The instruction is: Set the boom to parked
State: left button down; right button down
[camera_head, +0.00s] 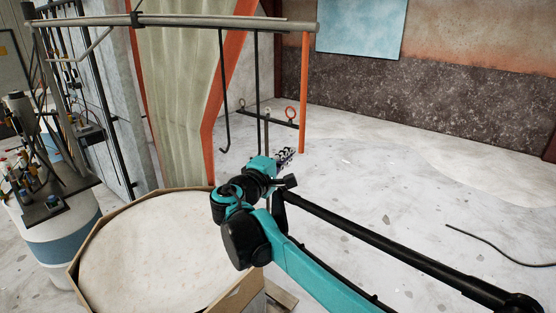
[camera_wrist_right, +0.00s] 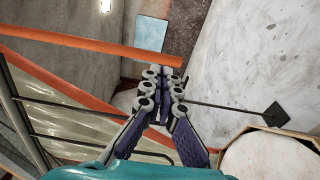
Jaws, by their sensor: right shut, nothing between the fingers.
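The boom (camera_head: 225,22) looks to be the long grey tube that runs level across the top left of the head view, with its right end near the orange post (camera_head: 304,90). Thin black rods hang below it, one a hooked rod (camera_head: 225,100). My right gripper (camera_head: 287,155) is shut and empty, below the boom and near the foot of the orange post. In the wrist view the right gripper (camera_wrist_right: 165,80) has its fingertips together, close to the end of an orange bar (camera_wrist_right: 90,40) in the picture; contact cannot be told. My left gripper is out of view.
A large octagonal box (camera_head: 75,268) with a pale filling stands at the front left. A drum (camera_head: 65,245) with tools on top is left of it. A crossbar with rings (camera_head: 282,123) is behind my gripper. The floor (camera_head: 400,190) at right is mostly clear, with a black cable (camera_head: 495,248).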

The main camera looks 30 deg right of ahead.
aim_at(301, 143)
jog(key=x, duration=0.4)
jog(key=shift+w+d+f+p, duration=0.1)
jog(key=shift+p, duration=0.25)
jog(key=shift+w+d, duration=0.1)
jog(key=shift+d, duration=0.15)
jog(key=shift+w, duration=0.1)
